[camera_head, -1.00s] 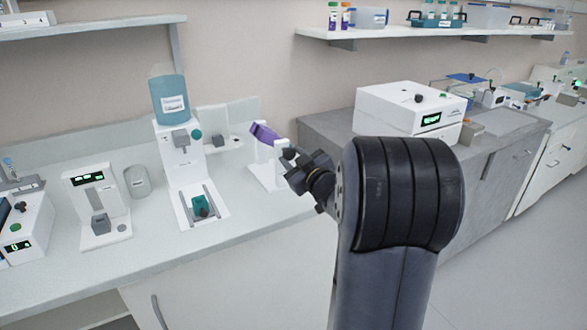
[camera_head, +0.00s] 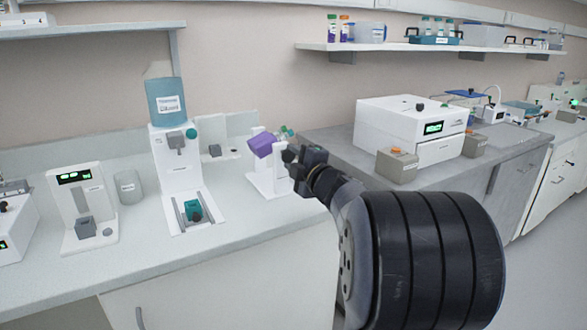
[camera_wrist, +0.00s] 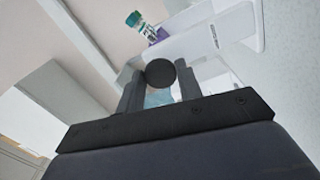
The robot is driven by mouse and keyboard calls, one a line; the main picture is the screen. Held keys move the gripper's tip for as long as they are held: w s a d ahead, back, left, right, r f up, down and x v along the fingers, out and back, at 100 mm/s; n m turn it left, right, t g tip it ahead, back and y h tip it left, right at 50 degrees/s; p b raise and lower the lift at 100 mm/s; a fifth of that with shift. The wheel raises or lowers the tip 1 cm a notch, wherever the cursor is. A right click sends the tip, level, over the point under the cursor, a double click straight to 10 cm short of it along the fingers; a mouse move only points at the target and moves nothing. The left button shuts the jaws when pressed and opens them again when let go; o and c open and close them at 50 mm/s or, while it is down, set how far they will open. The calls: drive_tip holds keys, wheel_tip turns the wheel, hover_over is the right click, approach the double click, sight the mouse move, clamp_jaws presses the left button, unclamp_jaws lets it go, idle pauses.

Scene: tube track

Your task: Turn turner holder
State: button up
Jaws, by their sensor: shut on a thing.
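The turner (camera_head: 281,183) is a white stand on the bench, with a purple holder (camera_head: 264,144) at its top. The purple holder is tilted, and green-topped tubes (camera_head: 287,132) show beside it. My gripper (camera_head: 290,157) is at the right side of the stand. In the wrist view my gripper (camera_wrist: 160,88) is shut on a dark round knob (camera_wrist: 160,73), one finger on each side. Beyond the knob are the white stand (camera_wrist: 205,42), a green-capped tube (camera_wrist: 134,20) and a bit of purple (camera_wrist: 158,35). My arm hides part of the stand's right side.
A white dispenser with a blue bottle (camera_head: 166,101) stands left of the turner. A white device with a green display (camera_head: 72,200) is farther left.

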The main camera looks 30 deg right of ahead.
drive_tip(key=n+b, duration=0.4)
drive_tip(key=n, duration=0.3)
drive_tip(key=shift+f, duration=0.15)
drive_tip(key=n+b, duration=0.4)
drive_tip(key=n, duration=0.3)
drive_tip(key=shift+a+r, duration=0.1)
drive_tip(key=shift+r, duration=0.1)
idle(0.3)
drive_tip(key=o, duration=1)
drive_tip(key=shift+c, duration=0.2)
drive_tip(key=s, duration=1.1)
drive_tip(key=shift+d+p, duration=0.2)
drive_tip(key=shift+p, duration=0.15)
drive_tip(key=shift+w, duration=0.15)
